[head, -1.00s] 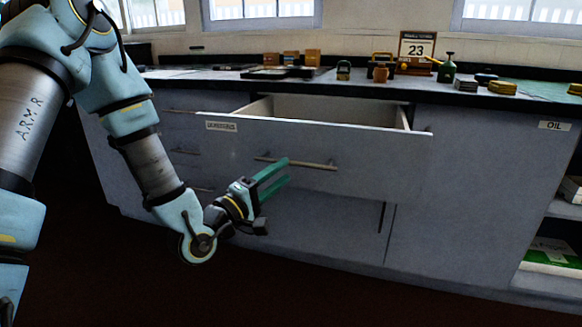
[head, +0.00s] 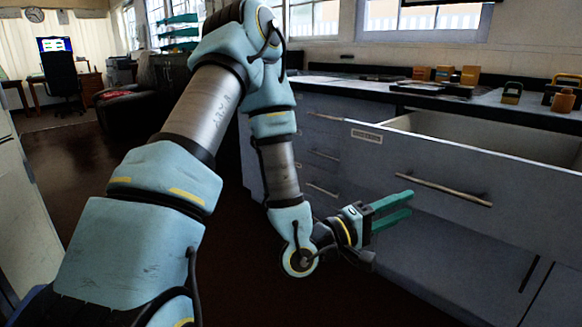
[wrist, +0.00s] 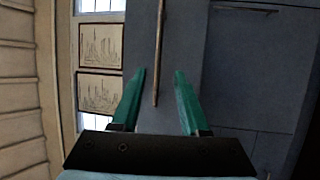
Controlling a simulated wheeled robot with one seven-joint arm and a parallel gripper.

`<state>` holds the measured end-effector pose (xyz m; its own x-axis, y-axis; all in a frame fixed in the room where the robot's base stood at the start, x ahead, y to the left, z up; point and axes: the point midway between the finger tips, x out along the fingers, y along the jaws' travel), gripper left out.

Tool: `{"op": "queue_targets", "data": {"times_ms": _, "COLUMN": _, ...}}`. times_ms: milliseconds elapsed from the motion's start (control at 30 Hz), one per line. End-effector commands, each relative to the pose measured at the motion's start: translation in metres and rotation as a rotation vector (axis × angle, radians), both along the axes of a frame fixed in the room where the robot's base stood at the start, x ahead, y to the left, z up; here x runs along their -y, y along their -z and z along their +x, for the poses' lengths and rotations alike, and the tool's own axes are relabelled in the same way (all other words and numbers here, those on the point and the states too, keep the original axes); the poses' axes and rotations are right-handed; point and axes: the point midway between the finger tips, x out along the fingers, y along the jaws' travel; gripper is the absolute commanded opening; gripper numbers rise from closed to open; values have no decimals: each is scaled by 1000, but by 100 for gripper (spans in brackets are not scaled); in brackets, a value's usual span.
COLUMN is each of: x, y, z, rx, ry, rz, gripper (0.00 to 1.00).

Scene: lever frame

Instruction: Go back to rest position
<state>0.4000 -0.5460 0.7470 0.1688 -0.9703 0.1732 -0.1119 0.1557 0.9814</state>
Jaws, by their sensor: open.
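My gripper (head: 410,206) has two green fingers and is open and empty in the head view. It is in front of the cabinet, just below and left of the drawer handle (head: 443,190). In the wrist view my gripper (wrist: 159,100) shows its fingers spread apart. The handle bar (wrist: 158,60) appears between and beyond them, with nothing gripped. My arm hangs bent in front of the cabinets. The labelled drawer (head: 470,165) stands pulled open.
The dark countertop (head: 350,88) carries wooden blocks (head: 445,74) and a padlock-like item (head: 512,92). Closed drawers (head: 318,156) lie left of the open one. An office chair (head: 60,75) and desk stand at the far left. Dark floor (head: 60,180) is clear there.

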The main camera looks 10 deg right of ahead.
Motion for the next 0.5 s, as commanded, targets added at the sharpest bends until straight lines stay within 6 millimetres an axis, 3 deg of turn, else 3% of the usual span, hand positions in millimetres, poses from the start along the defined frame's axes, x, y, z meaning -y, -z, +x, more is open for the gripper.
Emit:
{"op": "queue_targets", "data": {"times_ms": 133, "x": -6, "y": 14, "z": 19, "rx": 96, "ry": -44, "rz": 137, "gripper": 45}}
{"op": "queue_targets", "data": {"times_ms": 267, "x": -30, "y": 42, "z": 61, "rx": 257, "ry": -125, "rz": 422, "gripper": 45}}
{"op": "queue_targets", "data": {"times_ms": 367, "x": -69, "y": 63, "z": 98, "rx": 359, "ry": -188, "rz": 685, "gripper": 45}}
{"op": "queue_targets", "data": {"times_ms": 500, "x": -142, "y": 79, "z": 137, "rx": 420, "ry": -242, "rz": 1037, "gripper": 45}}
